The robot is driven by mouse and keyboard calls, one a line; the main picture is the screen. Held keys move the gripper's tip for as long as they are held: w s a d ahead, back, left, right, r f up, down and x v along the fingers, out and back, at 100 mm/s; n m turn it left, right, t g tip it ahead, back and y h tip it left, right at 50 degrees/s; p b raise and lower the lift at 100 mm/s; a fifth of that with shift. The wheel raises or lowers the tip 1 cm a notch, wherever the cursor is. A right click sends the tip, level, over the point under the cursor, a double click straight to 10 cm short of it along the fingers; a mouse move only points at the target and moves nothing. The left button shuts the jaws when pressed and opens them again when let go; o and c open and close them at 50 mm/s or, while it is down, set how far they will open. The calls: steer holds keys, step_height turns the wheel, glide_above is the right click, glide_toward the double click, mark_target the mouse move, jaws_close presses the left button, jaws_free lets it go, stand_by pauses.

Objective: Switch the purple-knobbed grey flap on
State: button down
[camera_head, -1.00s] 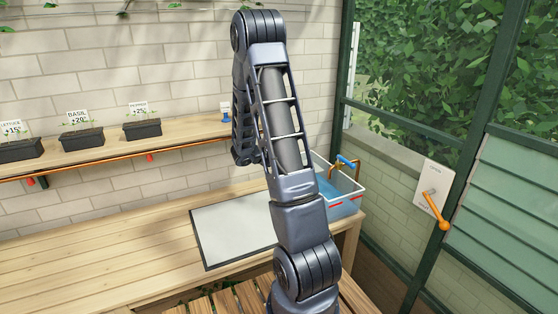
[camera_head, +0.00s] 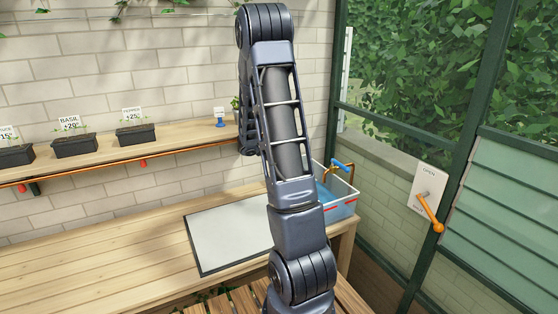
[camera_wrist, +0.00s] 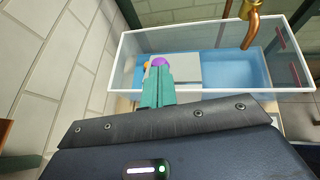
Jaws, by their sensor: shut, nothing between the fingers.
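The purple knob (camera_wrist: 160,62) shows just beyond my fingertips in the wrist view, partly covered by them. A light grey panel (camera_wrist: 188,69), which looks like the grey flap, lies beside it inside the clear basin. My gripper (camera_wrist: 158,72) has teal fingers, shut together and empty, pointing at the knob. I cannot tell whether they touch it. A small orange part (camera_wrist: 147,66) shows left of the knob. In the head view my arm hides the gripper, the knob and the flap.
The water basin (camera_head: 343,208) has clear walls, with a copper tap (camera_wrist: 252,22) over it. A white mat (camera_head: 228,238) lies on the wooden bench (camera_head: 105,275). Planters (camera_head: 135,135) stand on the shelf. An orange lever (camera_head: 429,211) is on the right wall.

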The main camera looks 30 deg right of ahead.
steer(key=d+y, duration=0.1)
steer(key=d, duration=0.1)
steer(key=d+r+y, duration=0.1)
steer(key=shift+s+d+g, duration=0.2)
steer(key=shift+d+g, duration=0.1)
steer(key=shift+d, duration=0.05)
steer(key=shift+w+d+f+y, duration=0.1)
steer(key=shift+d+y, duration=0.6)
steer(key=shift+d, duration=0.65)
steer(key=shift+w+d+f+y, duration=0.1)
steer(key=shift+d+y, duration=0.6)
steer(key=shift+d, duration=0.7)
